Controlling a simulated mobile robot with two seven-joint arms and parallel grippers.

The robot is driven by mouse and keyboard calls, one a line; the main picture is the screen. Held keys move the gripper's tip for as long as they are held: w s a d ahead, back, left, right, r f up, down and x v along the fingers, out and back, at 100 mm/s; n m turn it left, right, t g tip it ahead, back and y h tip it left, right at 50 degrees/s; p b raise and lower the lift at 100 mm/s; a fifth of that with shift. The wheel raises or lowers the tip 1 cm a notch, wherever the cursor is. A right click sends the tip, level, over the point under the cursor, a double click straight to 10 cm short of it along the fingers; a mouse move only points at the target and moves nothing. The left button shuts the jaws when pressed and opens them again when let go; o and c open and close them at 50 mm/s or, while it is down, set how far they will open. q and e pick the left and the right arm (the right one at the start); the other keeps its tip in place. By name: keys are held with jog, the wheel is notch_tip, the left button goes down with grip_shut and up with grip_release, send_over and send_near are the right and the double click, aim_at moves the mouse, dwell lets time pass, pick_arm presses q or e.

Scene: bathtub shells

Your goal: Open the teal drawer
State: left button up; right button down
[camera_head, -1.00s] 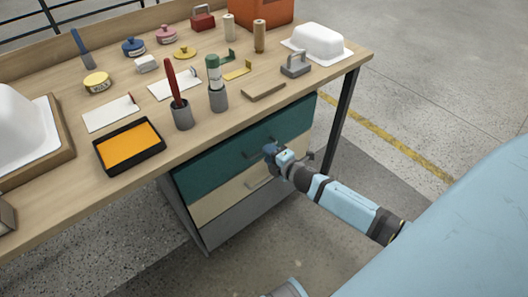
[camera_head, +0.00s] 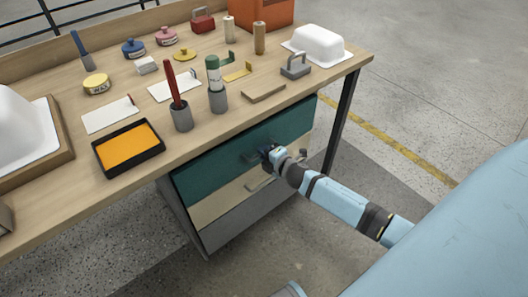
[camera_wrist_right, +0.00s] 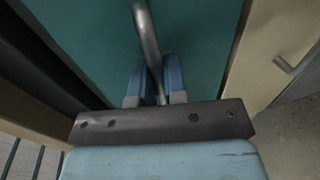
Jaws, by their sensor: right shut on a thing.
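The teal drawer (camera_head: 215,165) is the top one of the drawer unit under the workbench, and its front is level with the drawers below. My right gripper (camera_head: 268,152) is at the front of this drawer, shut on its handle. In the right wrist view the grey bar handle (camera_wrist_right: 148,45) runs between the two blue fingers of the gripper (camera_wrist_right: 154,88), with the teal drawer front (camera_wrist_right: 205,35) behind. Part of the handle is hidden by the gripper. My left gripper is not in view.
A cream drawer (camera_head: 235,191) with its own handle and a grey drawer (camera_head: 245,222) are below. The workbench top (camera_head: 240,120) overhangs the drawers and carries an orange tray (camera_head: 128,147), cups and white tubs. A dark table leg (camera_head: 342,120) stands right of the unit. Floor in front is clear.

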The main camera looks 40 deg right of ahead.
pick_arm(q)
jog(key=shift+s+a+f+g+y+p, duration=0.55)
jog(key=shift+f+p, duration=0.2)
jog(key=shift+p, duration=0.95)
pick_arm(e)
jog(key=f+v, duration=0.2)
jog(key=v, duration=1.1)
jog(key=s+f+v, duration=0.1)
jog(key=f+v, duration=0.2)
jog(key=v, duration=1)
jog(key=shift+d+f, duration=0.15)
jog(key=shift+d, duration=0.05)
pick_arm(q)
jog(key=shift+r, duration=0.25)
pick_arm(e)
jog(key=c, duration=1.2)
grip_release()
pick_arm(q)
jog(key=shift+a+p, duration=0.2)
jog(key=shift+p, duration=0.55)
pick_arm(e)
jog(key=v, duration=1.4)
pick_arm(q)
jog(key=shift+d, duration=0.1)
pick_arm(e)
jog(key=shift+d, duration=0.1)
